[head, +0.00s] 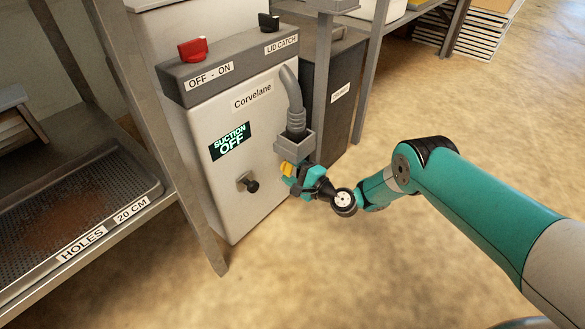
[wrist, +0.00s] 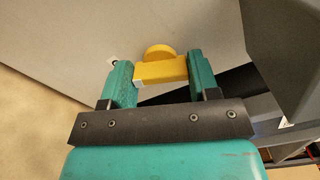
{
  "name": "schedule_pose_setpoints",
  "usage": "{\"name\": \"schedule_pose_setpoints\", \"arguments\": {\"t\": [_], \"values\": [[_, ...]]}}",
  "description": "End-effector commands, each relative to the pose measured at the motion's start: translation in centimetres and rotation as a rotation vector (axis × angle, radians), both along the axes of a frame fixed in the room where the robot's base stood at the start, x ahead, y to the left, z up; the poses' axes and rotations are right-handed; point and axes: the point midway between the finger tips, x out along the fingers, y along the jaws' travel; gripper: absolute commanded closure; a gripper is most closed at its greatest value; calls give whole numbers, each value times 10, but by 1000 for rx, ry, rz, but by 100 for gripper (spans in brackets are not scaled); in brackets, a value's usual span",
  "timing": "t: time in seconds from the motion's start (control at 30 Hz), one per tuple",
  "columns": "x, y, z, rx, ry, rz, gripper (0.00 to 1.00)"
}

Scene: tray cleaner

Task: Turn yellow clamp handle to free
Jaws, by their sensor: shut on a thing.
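The yellow clamp handle (head: 286,169) is on the front of the white Corvelane machine (head: 205,150), just below the grey holder (head: 295,142) of the hose. In the wrist view the handle (wrist: 160,70) is a yellow block with a rounded top, lying slightly tilted between the two teal fingers. My gripper (wrist: 162,66) is shut on it, one finger at each end. In the head view my gripper (head: 292,181) reaches it from the lower right and partly hides it. The handle's turn marking cannot be read.
A grey hose (head: 293,100) rises above the handle. A black knob (head: 251,185) sticks out to its left. The suction display (head: 231,142) reads OFF. A metal post (head: 322,90) and a dark cabinet (head: 345,90) stand to the right. Open floor (head: 440,110) lies further right.

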Motion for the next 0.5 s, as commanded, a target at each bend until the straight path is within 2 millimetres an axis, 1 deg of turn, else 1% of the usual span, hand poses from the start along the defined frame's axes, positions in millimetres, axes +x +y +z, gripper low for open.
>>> {"name": "schedule_pose_setpoints", "arguments": {"t": [0.2, 0.5], "values": [[0, 0, 0, -110, -139, -1, 68], [0, 0, -1, -211, -268, -1, 68]]}}
